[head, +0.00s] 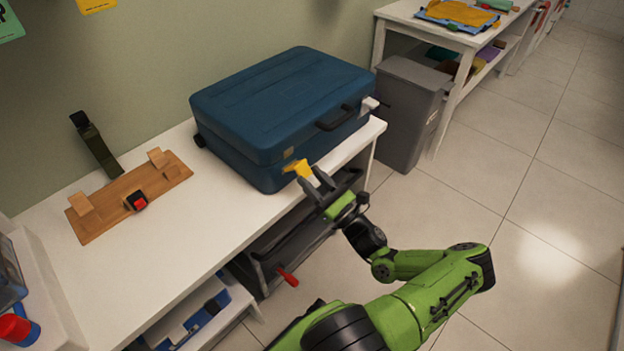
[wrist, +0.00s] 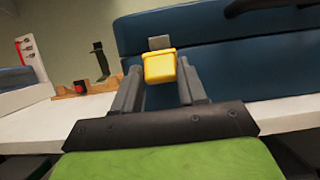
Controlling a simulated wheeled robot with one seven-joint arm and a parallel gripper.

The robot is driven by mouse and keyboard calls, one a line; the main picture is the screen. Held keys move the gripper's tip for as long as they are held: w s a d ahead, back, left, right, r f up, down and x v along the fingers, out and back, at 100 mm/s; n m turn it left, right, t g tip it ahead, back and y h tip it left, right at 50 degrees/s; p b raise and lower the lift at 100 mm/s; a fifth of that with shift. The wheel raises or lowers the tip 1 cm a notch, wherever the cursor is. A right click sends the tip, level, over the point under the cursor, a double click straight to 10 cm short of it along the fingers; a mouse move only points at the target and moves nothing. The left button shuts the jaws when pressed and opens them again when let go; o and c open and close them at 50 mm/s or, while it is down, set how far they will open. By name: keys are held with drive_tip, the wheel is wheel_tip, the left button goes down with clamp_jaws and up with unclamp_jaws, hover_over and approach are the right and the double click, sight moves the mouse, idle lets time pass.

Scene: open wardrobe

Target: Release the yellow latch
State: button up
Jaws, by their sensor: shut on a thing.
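A closed blue suitcase (head: 280,105) lies on the white bench. Its yellow latch (head: 298,168) is on the front face near the left front corner. In the wrist view the latch (wrist: 159,66) sits between my two fingertips, with a small grey plate behind it on the suitcase. My gripper (head: 312,180) is shut on the yellow latch, reaching in from the front of the bench. A second, pale latch (head: 369,104) shows at the right end of the suitcase front, past the dark handle (head: 336,118).
A wooden stand (head: 130,197) with a red and black piece is on the bench at left. A grey bin (head: 410,108) stands right of the bench. A red-handled tool (head: 287,277) shows below the bench edge. The bench (head: 190,255) is clear in front of the stand.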

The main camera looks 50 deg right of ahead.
drive_tip(key=shift+f+t, duration=0.7)
drive_tip(key=shift+t, duration=0.2)
drive_tip(key=o, duration=1.1)
drive_tip(key=shift+c, duration=0.2)
drive_tip(key=v, duration=1.5)
drive_tip(key=shift+s+f, duration=0.25)
drive_tip(key=shift+s, duration=0.05)
drive_tip(key=shift+w, duration=0.1)
